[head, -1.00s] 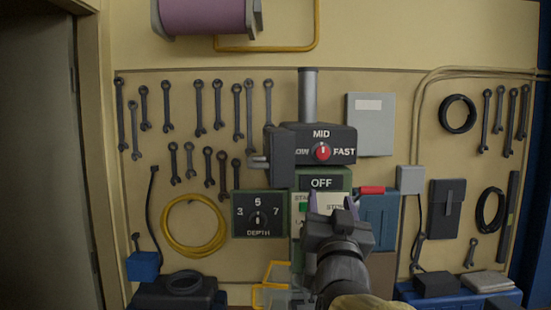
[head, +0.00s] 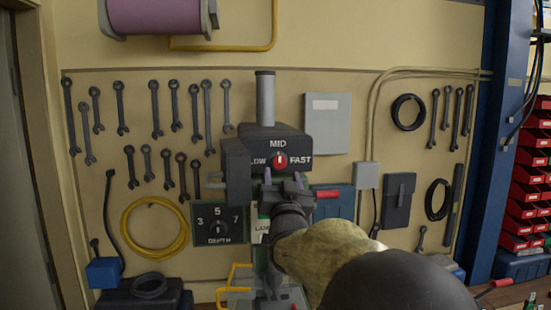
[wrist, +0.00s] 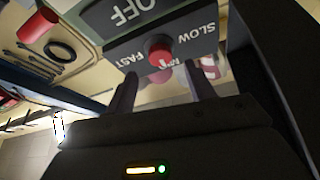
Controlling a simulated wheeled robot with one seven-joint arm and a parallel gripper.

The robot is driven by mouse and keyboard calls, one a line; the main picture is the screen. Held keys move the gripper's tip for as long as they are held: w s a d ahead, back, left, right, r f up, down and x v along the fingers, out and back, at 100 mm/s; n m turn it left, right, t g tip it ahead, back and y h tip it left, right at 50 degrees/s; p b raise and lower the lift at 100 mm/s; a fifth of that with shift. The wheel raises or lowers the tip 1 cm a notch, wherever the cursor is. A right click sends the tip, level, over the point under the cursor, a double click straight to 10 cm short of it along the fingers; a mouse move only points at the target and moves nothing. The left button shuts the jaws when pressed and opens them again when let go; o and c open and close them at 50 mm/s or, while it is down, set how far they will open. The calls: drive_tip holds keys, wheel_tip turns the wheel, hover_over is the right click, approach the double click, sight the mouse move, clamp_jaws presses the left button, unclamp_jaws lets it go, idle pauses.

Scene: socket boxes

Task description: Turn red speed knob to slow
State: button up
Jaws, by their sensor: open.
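The red speed knob (head: 280,160) sits on the front of a dark box (head: 247,160) marked MID above it, LOW (first letter hidden or unclear) at left and FAST at right. Its white mark points up at MID. My gripper (head: 283,182) is open, just below the knob in the head view. In the wrist view the panel appears upside down, with FAST at left and SLOW at right. There the red knob (wrist: 160,52) lies just beyond and between my two open fingertips (wrist: 160,78). The fingers look apart from it; the exact gap is unclear.
A DEPTH dial (head: 218,226) is below left. My arm hides much of the green panel below the knob. A blue box with a red top (head: 330,202) is to the right. A grey pipe (head: 265,97) rises above. Wrenches and a yellow cable coil (head: 154,229) hang at left.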

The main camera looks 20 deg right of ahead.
sight(280, 164)
drive_tip(key=p+x, duration=0.2)
drive_tip(key=x, duration=0.2)
drive_tip(key=shift+s+r, duration=0.1)
drive_tip(key=shift+w+d, duration=0.15)
drive_tip(key=shift+w, duration=0.2)
drive_tip(key=shift+c, duration=0.2)
drive_tip(key=c, duration=0.9)
drive_tip(key=shift+c, duration=0.2)
